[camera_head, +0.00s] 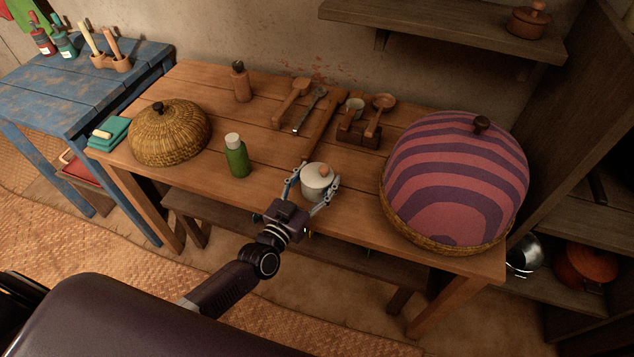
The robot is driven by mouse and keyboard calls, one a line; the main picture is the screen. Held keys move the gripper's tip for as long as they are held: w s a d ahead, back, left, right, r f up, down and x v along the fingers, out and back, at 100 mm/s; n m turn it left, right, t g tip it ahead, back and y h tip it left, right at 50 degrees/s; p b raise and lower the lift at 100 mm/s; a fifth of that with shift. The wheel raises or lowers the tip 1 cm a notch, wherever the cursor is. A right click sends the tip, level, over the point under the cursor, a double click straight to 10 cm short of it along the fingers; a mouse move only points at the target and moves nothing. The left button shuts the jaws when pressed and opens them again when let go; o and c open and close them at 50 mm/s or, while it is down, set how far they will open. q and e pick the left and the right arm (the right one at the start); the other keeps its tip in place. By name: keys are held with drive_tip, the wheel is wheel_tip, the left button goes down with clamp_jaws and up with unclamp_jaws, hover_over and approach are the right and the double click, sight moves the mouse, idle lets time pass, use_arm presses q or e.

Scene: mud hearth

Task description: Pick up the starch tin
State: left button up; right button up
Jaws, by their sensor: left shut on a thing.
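A small pale grey tin (314,188) with a round orange-brown knob on its lid appears to be the starch tin. It is upright at the front edge of the wooden table (270,216). My left gripper (311,190) reaches in from the front with one finger on each side of the tin, shut on it. I cannot tell whether the tin's base touches the table top. My right gripper is not in view.
A green bottle (236,158) with a white cap and a woven dome (170,134) stand to the left. A large striped dome (455,180) stands close on the right. A shelf (450,35) overhangs the back.

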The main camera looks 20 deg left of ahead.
use_arm(q)
drive_tip(key=shift+c, duration=1.2)
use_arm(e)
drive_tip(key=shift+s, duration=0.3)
use_arm(q)
drive_tip(key=shift+r, duration=0.1)
